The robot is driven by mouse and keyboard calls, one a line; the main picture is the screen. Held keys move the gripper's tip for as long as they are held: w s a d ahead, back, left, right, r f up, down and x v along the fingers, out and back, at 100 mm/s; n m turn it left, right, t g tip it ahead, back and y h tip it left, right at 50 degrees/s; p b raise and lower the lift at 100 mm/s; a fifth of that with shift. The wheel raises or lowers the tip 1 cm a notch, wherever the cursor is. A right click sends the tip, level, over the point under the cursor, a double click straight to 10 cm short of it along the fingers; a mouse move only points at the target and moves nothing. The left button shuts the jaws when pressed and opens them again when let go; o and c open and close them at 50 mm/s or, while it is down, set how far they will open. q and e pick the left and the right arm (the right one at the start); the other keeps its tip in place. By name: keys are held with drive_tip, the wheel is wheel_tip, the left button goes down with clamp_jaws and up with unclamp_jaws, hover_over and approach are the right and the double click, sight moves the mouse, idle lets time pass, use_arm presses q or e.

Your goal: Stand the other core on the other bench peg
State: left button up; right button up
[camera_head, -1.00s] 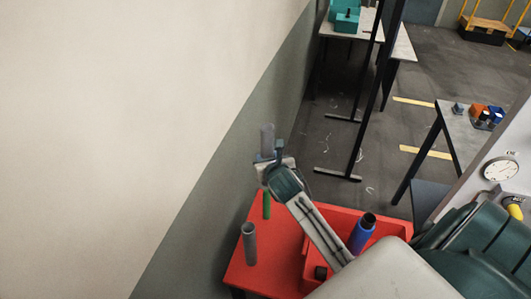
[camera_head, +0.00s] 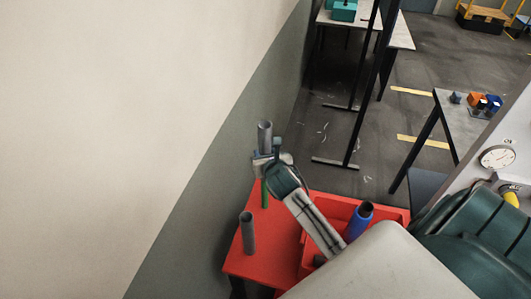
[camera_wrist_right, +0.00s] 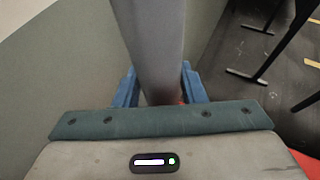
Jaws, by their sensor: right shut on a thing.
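My right gripper (camera_head: 266,159) is shut on a grey tubular core (camera_head: 265,133), held upright above the back of the red bench (camera_head: 262,262). In the right wrist view the core (camera_wrist_right: 155,45) rises between the blue fingers (camera_wrist_right: 158,90). A green bench peg (camera_head: 264,193) stands directly below the gripper. The core's lower end is hidden by the gripper, so I cannot tell whether it touches the peg. Another grey core (camera_head: 248,234) stands upright on the bench, nearer and to the left; any peg inside it is hidden. My left gripper is out of view.
A blue tube (camera_head: 359,221) with a dark open top leans in the red tray (camera_head: 309,258), beside my right forearm. A wall (camera_head: 190,225) runs close along the bench's left side. A grey table (camera_head: 465,130) with small blocks stands at the right.

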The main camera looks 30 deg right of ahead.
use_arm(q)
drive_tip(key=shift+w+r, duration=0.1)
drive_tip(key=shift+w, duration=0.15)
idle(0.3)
use_arm(e)
drive_tip(key=shift+f, duration=0.2)
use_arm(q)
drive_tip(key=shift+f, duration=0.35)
use_arm(e)
drive_tip(key=shift+f, duration=0.9)
use_arm(q)
drive_tip(key=shift+b, duration=0.3)
use_arm(e)
drive_tip(key=shift+f, duration=0.15)
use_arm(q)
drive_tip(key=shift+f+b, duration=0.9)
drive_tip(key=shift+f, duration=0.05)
use_arm(e)
drive_tip(key=shift+f, duration=2.4)
